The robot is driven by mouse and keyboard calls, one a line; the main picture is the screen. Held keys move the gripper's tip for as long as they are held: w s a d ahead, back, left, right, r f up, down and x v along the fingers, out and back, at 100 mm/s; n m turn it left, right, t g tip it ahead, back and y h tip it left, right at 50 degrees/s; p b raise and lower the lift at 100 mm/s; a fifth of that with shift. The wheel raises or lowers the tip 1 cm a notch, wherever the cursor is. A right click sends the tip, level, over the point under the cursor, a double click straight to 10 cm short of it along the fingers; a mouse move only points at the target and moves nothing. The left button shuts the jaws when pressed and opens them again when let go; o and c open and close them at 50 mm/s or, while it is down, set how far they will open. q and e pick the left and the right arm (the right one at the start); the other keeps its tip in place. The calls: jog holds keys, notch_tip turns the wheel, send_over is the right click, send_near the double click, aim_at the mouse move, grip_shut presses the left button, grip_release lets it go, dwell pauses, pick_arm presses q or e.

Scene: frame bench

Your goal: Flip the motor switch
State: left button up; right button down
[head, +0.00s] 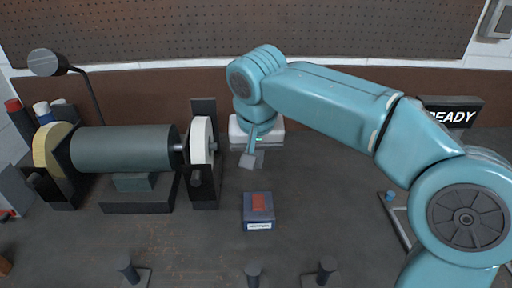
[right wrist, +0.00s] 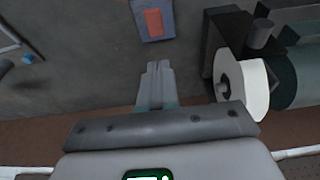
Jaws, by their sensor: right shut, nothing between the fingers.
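The motor switch is a small blue-grey box (head: 246,212) with a red rocker (head: 259,202) on top and a white label on its front. It sits on the bench right of the grinder. In the right wrist view the box (right wrist: 166,32) and its red rocker (right wrist: 153,22) lie just beyond my fingertips. My right gripper (head: 247,163) is shut and empty, above the bench and behind the switch, apart from it. Its closed fingers (right wrist: 158,66) point towards the switch in the wrist view. I cannot tell which way the rocker is tilted. My left gripper is out of view.
A bench grinder (head: 125,148) with a white wheel (head: 201,140) and a tan wheel (head: 52,149) stands at left. A lamp (head: 47,63) rises behind it. Dark pegs (head: 327,268) stand along the front. A READY sign (head: 451,113) is at back right. Bench around the switch is clear.

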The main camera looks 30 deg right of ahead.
jog(key=shift+v, duration=1.2)
jog(key=shift+s, duration=0.1)
